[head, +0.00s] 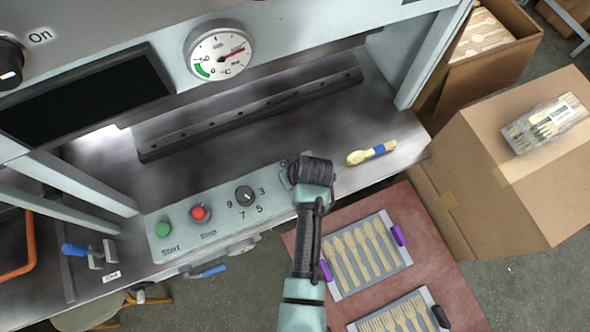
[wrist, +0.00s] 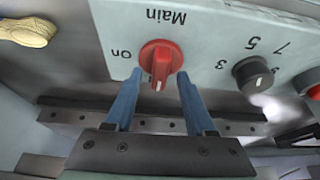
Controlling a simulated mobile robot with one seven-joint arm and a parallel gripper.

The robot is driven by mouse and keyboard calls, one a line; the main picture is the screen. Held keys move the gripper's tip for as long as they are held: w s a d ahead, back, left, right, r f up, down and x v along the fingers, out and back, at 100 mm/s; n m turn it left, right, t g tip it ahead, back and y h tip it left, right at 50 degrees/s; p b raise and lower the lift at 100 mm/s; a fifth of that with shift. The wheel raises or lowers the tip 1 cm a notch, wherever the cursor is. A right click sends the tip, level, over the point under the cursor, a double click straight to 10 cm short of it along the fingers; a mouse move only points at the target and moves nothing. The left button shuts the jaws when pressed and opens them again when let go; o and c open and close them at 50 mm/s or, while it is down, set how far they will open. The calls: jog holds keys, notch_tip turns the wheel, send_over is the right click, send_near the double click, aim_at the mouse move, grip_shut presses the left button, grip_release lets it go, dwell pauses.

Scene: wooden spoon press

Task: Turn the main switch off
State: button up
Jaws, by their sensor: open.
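The main switch (wrist: 161,58) is a red rotary knob on a light grey panel, in the wrist view. "Main" is printed above it, upside down, and "On" at its left. Its raised handle runs up and down in the picture. My gripper (wrist: 160,75) is open, with one blue finger at each side of the handle. I see gaps at the sides, but cannot tell whether a fingertip touches the knob. In the head view my arm's dark wrist (head: 312,170) covers the right end of the control panel (head: 222,213), hiding the switch and my fingers.
A numbered dial (head: 244,196), a red stop button (head: 199,214) and a green start button (head: 163,230) sit left of my wrist. Spoons with a blue band (head: 371,153) lie on the press table at right. A tray of spoons (head: 346,290) lies below.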

jog(key=b+v, duration=0.1)
jog(key=v, duration=1.2)
jog(key=shift+f, duration=0.15)
